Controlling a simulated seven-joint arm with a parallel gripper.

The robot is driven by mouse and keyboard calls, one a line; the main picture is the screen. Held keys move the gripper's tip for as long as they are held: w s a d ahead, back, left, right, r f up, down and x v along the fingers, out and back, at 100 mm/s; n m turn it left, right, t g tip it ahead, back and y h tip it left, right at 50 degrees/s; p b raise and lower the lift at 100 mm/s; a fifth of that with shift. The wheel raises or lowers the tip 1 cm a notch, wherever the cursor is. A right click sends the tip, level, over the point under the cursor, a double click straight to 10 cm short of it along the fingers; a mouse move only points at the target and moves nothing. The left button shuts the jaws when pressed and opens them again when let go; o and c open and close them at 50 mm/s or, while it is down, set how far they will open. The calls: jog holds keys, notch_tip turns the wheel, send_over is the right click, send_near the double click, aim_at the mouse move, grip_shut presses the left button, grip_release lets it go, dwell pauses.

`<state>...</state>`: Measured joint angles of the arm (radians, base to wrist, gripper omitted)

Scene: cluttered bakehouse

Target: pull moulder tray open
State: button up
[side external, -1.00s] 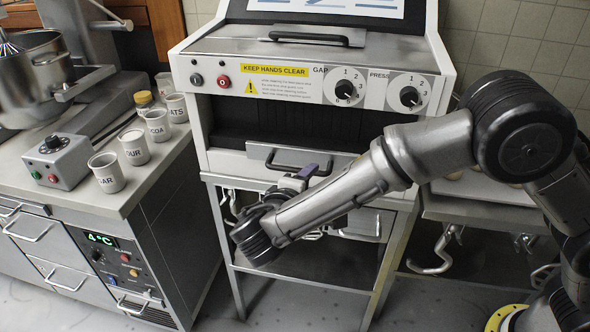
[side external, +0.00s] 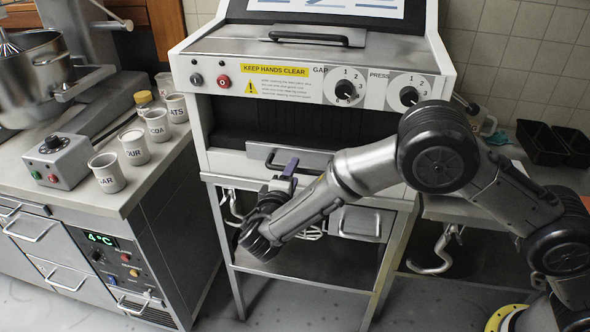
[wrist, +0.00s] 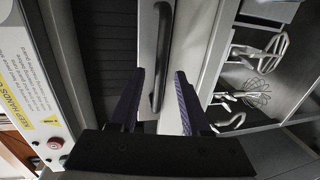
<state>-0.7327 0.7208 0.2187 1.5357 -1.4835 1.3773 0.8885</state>
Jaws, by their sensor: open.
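The moulder tray (side external: 317,160) is a grey metal front in the white machine below its dark opening; it looks closed. Its dark bar handle (side external: 271,160) is partly hidden by my gripper in the side view. My gripper (side external: 291,164), with purple fingers, is open just in front of the handle. In the wrist view, the handle (wrist: 158,85) runs up the picture between the two fingertips of my gripper (wrist: 159,73), with the tray front (wrist: 180,40) behind it. I cannot tell whether the fingers reach around the bar or touch it.
A control panel with two dials (side external: 345,90) is above. Below, hooks and a whisk (side external: 312,232) hang over a lower shelf (side external: 300,275). The left counter holds labelled cups (side external: 107,172) and a mixer (side external: 40,80). Black bins (side external: 540,145) stand at right.

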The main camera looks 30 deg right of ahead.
jog(key=shift+x, duration=1.3)
jog(key=shift+c, duration=0.3)
grip_shut()
